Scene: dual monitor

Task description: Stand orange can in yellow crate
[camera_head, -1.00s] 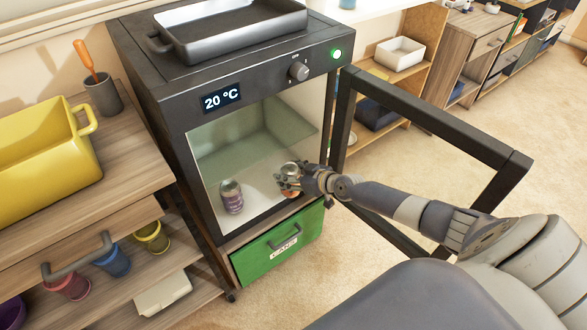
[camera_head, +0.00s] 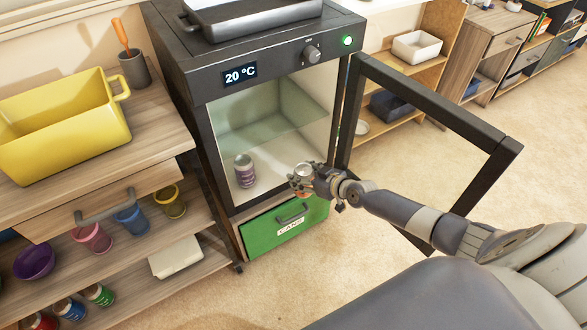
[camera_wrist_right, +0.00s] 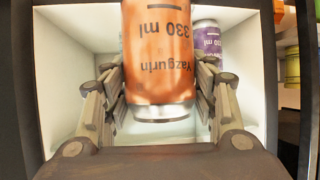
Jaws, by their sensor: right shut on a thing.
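The orange can (camera_wrist_right: 158,55) is held between the fingers of my right gripper (camera_head: 306,180), which is shut on it. In the head view the can is mostly hidden by the fingers; its silver top shows. The gripper is at the front opening of the cabinet, above the green drawer. The yellow crate (camera_head: 62,140) stands on the wooden shelf unit at the left, well away from the gripper, and the part of its inside that shows looks empty. My left gripper is not in view.
A purple can (camera_head: 244,171) stands inside the black cabinet (camera_head: 194,75). The cabinet's door frame (camera_head: 440,112) is swung open to the right, behind my right arm. A grey cup (camera_head: 134,72) with an orange-handled tool stands behind the crate. A green drawer (camera_head: 285,226) sits below.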

